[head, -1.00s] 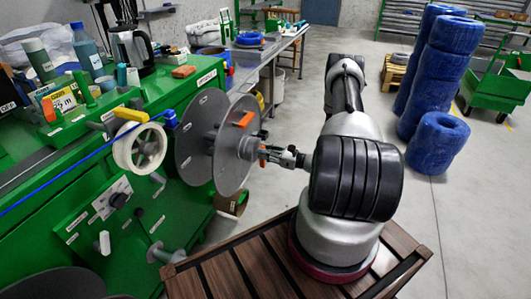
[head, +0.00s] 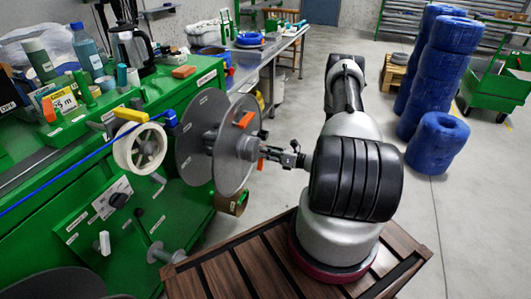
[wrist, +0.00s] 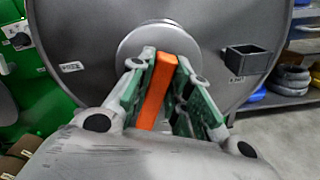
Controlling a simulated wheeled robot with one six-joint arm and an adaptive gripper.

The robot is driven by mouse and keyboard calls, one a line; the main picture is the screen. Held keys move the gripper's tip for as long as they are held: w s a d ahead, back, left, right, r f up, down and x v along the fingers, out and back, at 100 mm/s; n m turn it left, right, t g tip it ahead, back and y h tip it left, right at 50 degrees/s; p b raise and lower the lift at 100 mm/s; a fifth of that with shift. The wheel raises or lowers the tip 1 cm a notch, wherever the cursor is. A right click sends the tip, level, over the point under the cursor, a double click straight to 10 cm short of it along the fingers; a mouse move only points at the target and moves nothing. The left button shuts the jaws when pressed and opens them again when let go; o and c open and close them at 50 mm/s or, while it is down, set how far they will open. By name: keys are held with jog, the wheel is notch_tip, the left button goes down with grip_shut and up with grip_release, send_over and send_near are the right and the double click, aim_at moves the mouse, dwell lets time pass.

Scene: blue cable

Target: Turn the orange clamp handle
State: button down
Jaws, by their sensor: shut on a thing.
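The orange clamp handle (wrist: 158,90) stands between the green-padded fingers of my gripper (wrist: 163,75) in the wrist view, in front of the round grey hub of the reel. The gripper is shut on it. In the head view my gripper (head: 272,153) reaches left to the hub, and a small part of the orange handle (head: 261,162) shows at its tip. The large grey reel (head: 196,140) has two discs and is empty of cable between them. Another orange piece (head: 245,119) shows higher up on the near disc.
The green machine (head: 100,210) fills the left, with a white spool (head: 124,150) and a blue cable (head: 60,181) running to its guide. Blue coils (head: 437,142) stand on the open floor at right.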

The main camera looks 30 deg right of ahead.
jog(key=m, duration=1.2)
jog(key=shift+d+f+m, duration=0.15)
jog(key=shift+f+m, duration=0.1)
jog(key=shift+m, duration=0.15)
dwell(0.3)
jog(key=c, duration=1.3)
grip_release()
jog(key=v, duration=1.2)
jog(key=shift+d, duration=0.1)
jog(key=shift+w, duration=0.1)
